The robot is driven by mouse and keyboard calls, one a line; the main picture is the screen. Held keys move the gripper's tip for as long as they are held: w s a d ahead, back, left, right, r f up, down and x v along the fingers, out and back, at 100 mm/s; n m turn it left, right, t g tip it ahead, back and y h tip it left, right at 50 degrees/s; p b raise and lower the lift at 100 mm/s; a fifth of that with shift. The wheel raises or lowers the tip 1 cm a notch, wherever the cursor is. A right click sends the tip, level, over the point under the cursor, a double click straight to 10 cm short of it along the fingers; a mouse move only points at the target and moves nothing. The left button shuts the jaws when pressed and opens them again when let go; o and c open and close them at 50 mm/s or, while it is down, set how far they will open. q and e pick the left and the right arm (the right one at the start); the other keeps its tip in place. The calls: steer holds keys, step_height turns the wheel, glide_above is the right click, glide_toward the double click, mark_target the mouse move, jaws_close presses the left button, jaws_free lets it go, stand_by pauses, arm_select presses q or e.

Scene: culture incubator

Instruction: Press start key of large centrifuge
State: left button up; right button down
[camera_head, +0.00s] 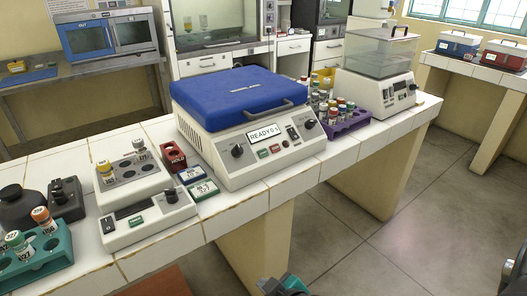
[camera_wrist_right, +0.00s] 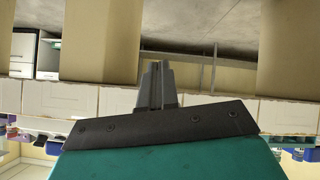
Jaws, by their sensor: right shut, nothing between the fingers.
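The large centrifuge (camera_head: 250,155) stands on the white tiled bench in the head view, a white box with its blue lid (camera_head: 238,97) down. Its display (camera_head: 263,134) reads "READY 0 s". Below the display are a green key (camera_head: 263,153) and a red key (camera_head: 275,149), with dark knobs at either side; the key labels are too small to read. My right gripper (camera_head: 285,287) is at the bottom edge of the head view, in front of and below the bench, apart from the centrifuge. In the right wrist view its fingers (camera_wrist_right: 157,80) are together and empty. My left gripper is out of view.
Left of the centrifuge stand a small white device (camera_head: 145,210) with tubes, a teal rack (camera_head: 38,258) and a red holder (camera_head: 173,157). A purple tube rack (camera_head: 350,122) and a clear-topped device (camera_head: 378,75) stand to the right.

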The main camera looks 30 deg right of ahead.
mark_target(263, 153)
steer(key=w+d+r+g+h+p, duration=0.1)
steer(key=w+d+r+h, duration=0.2)
steer(key=w+d+r, duration=0.3)
steer(key=w+d+r+g+h+p, duration=0.1)
steer(key=w+d+r+h, duration=0.25)
steer(key=w+r, duration=0.4)
steer(key=w+d+r+m+g+h, duration=0.1)
steer(key=d+r+g, duration=0.1)
steer(key=r, duration=0.5)
steer(key=w+d+r+g+h+p, duration=0.1)
steer(key=d+r+g, duration=0.1)
steer(key=r, duration=0.5)
steer(key=shift+w+r+m+g+p, duration=0.3)
steer(key=shift+w+r+m+g, duration=0.1)
steer(key=shift+g, duration=0.1)
steer(key=shift+d+f, duration=0.1)
steer(key=w+f+b, duration=0.1)
steer(key=w+f, duration=0.4)
steer(key=f, duration=0.1)
steer(key=shift+w+a+f+b, duration=0.2)
steer(key=shift+w+f+b, duration=0.1)
steer(key=shift+f, duration=0.05)
